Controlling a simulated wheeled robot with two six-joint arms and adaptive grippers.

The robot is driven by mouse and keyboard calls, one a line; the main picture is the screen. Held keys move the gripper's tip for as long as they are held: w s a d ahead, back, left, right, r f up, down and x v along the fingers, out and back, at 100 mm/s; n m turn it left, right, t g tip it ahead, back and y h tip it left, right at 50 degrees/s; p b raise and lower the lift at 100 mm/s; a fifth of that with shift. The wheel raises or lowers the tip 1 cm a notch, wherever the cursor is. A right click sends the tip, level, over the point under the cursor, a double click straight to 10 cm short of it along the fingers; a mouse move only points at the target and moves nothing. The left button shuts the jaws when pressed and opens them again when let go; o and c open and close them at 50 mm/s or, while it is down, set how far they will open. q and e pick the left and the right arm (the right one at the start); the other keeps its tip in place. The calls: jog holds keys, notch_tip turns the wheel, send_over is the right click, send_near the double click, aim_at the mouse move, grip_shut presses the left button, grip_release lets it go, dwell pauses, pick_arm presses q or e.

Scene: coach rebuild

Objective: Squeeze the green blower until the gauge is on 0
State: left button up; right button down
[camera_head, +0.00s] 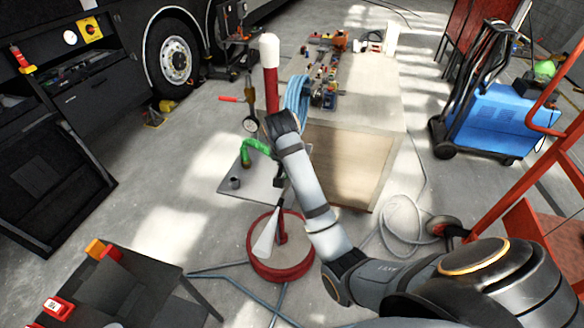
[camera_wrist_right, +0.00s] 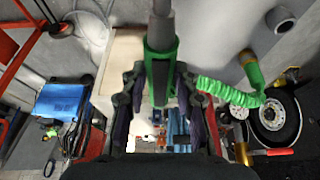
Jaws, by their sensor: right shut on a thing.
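The green blower (camera_wrist_right: 162,78) shows in the right wrist view as a green body with a grey cylinder at its top. My right gripper (camera_wrist_right: 160,92) is shut around it, a finger on each side. In the head view its body is mostly hidden by my wrist and gripper (camera_head: 279,181). A green ribbed hose (camera_head: 252,147) runs left from there to a stand on a grey plate (camera_head: 209,187); the hose also shows in the wrist view (camera_wrist_right: 228,95). A round white-faced gauge (camera_head: 250,125) is just above the hose; its reading is too small to tell. My left gripper is not in view.
A wooden bench (camera_head: 350,160) with tools stands behind my right arm. A blue machine (camera_head: 495,120) and a red ladder frame (camera_head: 525,225) are at right. Loose cables lie on the floor.

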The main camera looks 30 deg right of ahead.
jog(key=shift+w+r, duration=0.1)
jog(key=shift+r, duration=0.9)
jog(key=c, duration=1.8)
grip_release()
grip_shut()
jog(key=shift+f, duration=0.2)
jog(key=shift+f, duration=0.8)
